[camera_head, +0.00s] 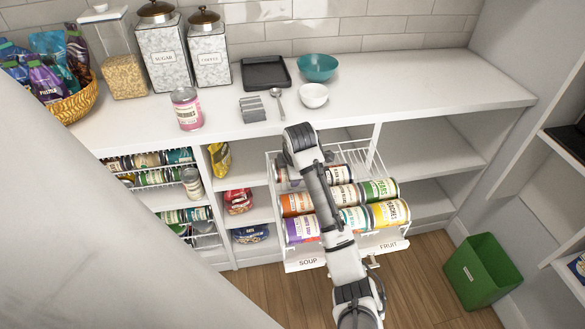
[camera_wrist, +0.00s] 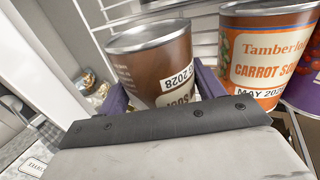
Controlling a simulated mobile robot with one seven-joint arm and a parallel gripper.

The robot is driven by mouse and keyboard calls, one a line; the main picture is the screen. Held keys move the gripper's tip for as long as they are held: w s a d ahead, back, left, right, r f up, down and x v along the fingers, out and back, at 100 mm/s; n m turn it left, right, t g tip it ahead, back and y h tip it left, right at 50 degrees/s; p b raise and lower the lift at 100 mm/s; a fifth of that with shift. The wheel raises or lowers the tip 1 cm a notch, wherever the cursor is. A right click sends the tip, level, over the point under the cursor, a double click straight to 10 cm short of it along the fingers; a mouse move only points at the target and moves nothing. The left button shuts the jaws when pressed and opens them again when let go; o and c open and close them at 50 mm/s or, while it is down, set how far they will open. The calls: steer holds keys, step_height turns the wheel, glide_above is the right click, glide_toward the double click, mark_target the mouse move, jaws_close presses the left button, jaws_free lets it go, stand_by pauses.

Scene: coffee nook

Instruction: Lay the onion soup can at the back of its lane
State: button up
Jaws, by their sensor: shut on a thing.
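The onion soup can (camera_wrist: 153,62) appears as a brown metal can between the purple finger pads of my gripper (camera_wrist: 163,92) in the wrist view. Its label reads partly "Soup" and "2028", upside down; the rest is hidden. In the head view my gripper (camera_head: 290,174) is at the back left of the pulled-out wire rack (camera_head: 381,157), over the lane marked SOUP (camera_head: 308,262). My arm hides much of the held can there. The carrot soup can (camera_wrist: 265,55), orange, lies just beside it; it is also in the head view (camera_head: 296,204). A purple can (camera_head: 301,229) lies at the lane's front.
Several cans lie right of my arm, including a green can (camera_head: 379,190) and a yellow one (camera_head: 389,213) by the FRUIT label (camera_head: 388,245). The counter (camera_head: 420,92) above overhangs the rack's back. A green bin (camera_head: 482,270) stands on the floor at right.

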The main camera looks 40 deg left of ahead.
steer(key=shift+w+a+f+b, duration=0.15)
steer(key=shift+f+b, duration=0.25)
steer(key=shift+f, duration=0.6)
steer(key=shift+w+a+f+b, duration=0.1)
steer(key=shift+f+b, duration=0.3)
steer(key=shift+f, duration=0.6)
steer(key=o, duration=1.3)
steer(key=shift+s, duration=0.1)
steer(key=shift+o, duration=0.3)
steer(key=shift+f, duration=0.15)
steer(key=shift+s+f, duration=0.1)
steer(key=shift+f, duration=0.05)
steer(key=shift+c, duration=1.3)
steer(key=shift+d, duration=0.1)
